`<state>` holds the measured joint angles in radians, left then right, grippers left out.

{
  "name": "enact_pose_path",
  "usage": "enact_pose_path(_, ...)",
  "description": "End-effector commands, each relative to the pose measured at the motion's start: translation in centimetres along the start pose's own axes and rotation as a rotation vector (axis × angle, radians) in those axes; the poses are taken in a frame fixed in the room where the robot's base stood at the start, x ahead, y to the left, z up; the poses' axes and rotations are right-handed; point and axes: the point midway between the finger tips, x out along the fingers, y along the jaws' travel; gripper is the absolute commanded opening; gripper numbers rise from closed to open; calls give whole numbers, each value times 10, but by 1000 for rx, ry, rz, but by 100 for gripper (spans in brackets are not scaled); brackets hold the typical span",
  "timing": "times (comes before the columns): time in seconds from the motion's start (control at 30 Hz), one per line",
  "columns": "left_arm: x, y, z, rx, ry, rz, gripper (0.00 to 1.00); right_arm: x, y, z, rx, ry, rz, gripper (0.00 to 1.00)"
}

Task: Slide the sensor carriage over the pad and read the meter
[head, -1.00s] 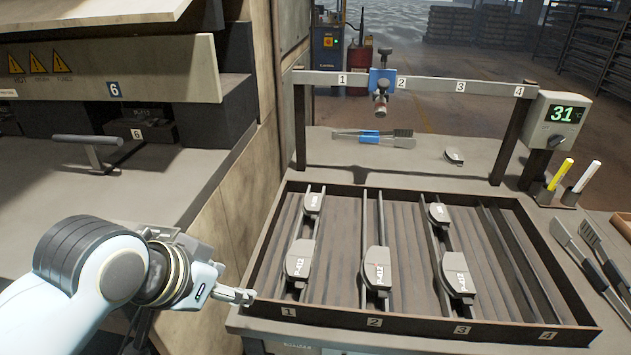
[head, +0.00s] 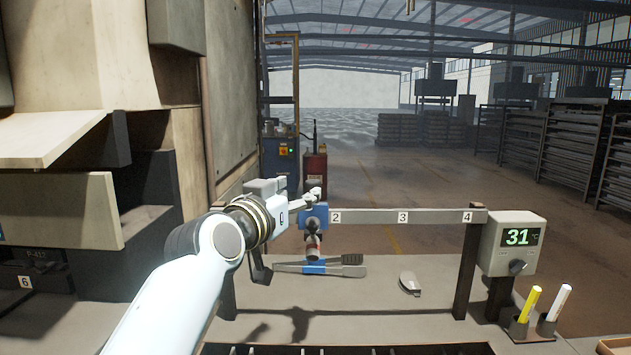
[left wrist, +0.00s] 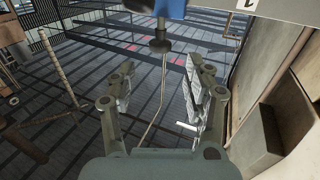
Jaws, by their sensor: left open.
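The blue sensor carriage (head: 314,215) hangs on the rail (head: 370,216), just left of label 2. Label 1 is hidden behind my arm in the head view. My left gripper (head: 314,192) is open at the carriage's upper left; contact cannot be told. In the left wrist view the two fingers of the gripper (left wrist: 158,75) stand apart, with the carriage's blue body (left wrist: 170,8) and dark sensor (left wrist: 160,45) beyond them near the top. The pads in the tray are out of view. My right gripper is not in view.
A yellow marker (head: 529,304) and a white marker (head: 559,303) stand in holders at right. The tall press wall (head: 232,90) rises close on the left.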

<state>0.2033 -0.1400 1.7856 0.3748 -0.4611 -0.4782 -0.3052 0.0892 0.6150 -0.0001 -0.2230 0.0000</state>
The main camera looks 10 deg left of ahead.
Motion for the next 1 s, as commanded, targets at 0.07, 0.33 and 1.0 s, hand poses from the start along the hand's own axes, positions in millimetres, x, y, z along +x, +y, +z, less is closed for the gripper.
enact_pose_path(0.07,18,0,-2,0,0,1,52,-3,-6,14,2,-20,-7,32)
enact_pose_path(0.33,65,0,0,-1,-1,1,52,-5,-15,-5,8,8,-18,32)
enact_pose_path(1.0,78,0,0,0,-2,0,23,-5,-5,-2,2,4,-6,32)
